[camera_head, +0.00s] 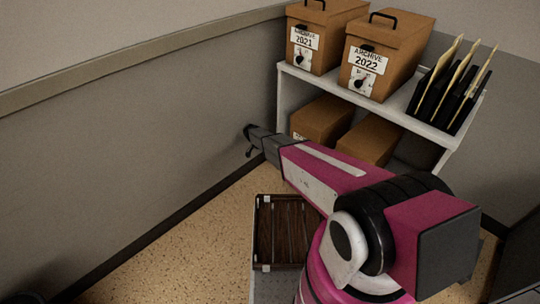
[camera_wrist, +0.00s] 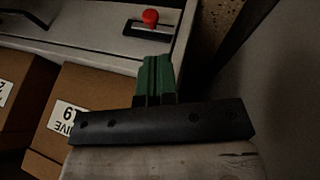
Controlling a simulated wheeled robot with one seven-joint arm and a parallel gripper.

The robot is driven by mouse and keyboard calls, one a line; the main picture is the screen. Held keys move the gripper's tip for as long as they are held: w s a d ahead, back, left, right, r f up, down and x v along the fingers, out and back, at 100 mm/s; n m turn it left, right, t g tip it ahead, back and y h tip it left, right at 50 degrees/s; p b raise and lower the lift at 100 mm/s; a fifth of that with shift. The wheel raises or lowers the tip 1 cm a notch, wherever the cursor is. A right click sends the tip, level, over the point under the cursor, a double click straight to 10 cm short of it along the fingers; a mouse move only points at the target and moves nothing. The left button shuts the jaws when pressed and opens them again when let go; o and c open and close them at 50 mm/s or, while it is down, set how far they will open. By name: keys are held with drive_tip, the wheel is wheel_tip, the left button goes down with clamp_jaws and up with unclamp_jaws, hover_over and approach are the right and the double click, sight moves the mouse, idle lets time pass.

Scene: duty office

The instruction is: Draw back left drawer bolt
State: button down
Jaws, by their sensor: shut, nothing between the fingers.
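In the wrist view, a bolt with a round red knob (camera_wrist: 151,17) sits in a dark slotted plate (camera_wrist: 134,31) on a pale grey panel (camera_wrist: 85,35). A dark curved handle (camera_wrist: 38,20) is on the same panel, left of the bolt. My gripper (camera_wrist: 155,58) has green fingers that are shut together and empty. The fingertips appear just below the knob in the picture, apart from it. In the head view my gripper (camera_head: 249,140) is at the left end of the shelf, near the wall. The bolt does not show in the head view.
A white shelf unit (camera_head: 400,108) holds archive boxes (camera_head: 372,70) and black file holders (camera_head: 447,95). More brown boxes (camera_head: 322,118) stand on its lower level. A grey wall (camera_head: 150,130) is close on the left. A dark slatted crate (camera_head: 259,232) is below my arm.

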drive_tip(key=x, duration=0.9)
drive_tip(key=shift+f, duration=0.15)
